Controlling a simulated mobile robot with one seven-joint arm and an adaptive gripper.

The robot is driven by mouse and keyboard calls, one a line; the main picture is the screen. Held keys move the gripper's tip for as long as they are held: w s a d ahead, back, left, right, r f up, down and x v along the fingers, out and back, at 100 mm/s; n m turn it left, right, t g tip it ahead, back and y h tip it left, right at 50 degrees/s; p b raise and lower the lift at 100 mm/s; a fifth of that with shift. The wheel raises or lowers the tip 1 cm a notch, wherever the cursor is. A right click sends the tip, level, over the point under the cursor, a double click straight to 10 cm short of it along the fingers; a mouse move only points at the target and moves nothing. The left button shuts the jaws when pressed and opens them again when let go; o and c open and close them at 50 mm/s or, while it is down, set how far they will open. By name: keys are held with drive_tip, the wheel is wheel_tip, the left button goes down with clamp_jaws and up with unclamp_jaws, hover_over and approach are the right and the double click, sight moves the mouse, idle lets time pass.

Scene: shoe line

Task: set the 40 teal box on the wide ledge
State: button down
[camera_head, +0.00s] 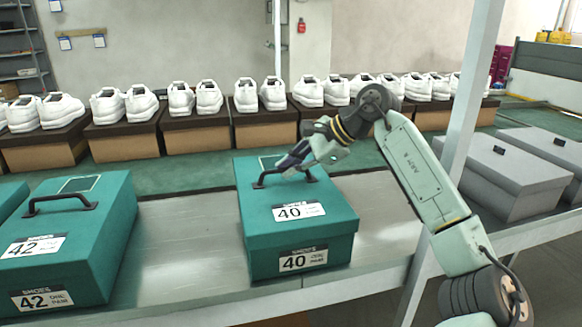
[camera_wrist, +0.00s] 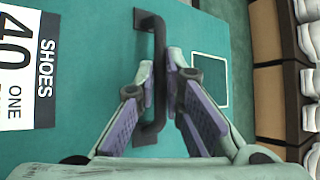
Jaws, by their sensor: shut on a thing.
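The teal box labelled 40 (camera_head: 262,228) stands upright on the metal ledge (camera_head: 186,240) in the middle of the head view. Its teal lid (camera_wrist: 75,120) fills much of the wrist view, with the 40 label at the left. My gripper (camera_head: 290,168) is at the dark handle on the lid, reaching in from the right. In the wrist view my gripper (camera_wrist: 160,85) has its two fingers on either side of the handle (camera_wrist: 150,22), shut on it. I cannot tell whether the box is lifted off the ledge.
A teal box labelled 42 (camera_head: 65,250) stands to the left, with part of another beyond it. Grey boxes (camera_head: 503,175) stand at the right, behind a pale post (camera_head: 470,100). White shoes on brown boxes (camera_head: 265,130) line the back. Bare ledge shows on both sides of the 40 box.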

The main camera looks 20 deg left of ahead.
drive_tip(key=shift+r, duration=0.1)
drive_tip(key=c, duration=2.1)
unclamp_jaws()
drive_tip(key=o, duration=0.4)
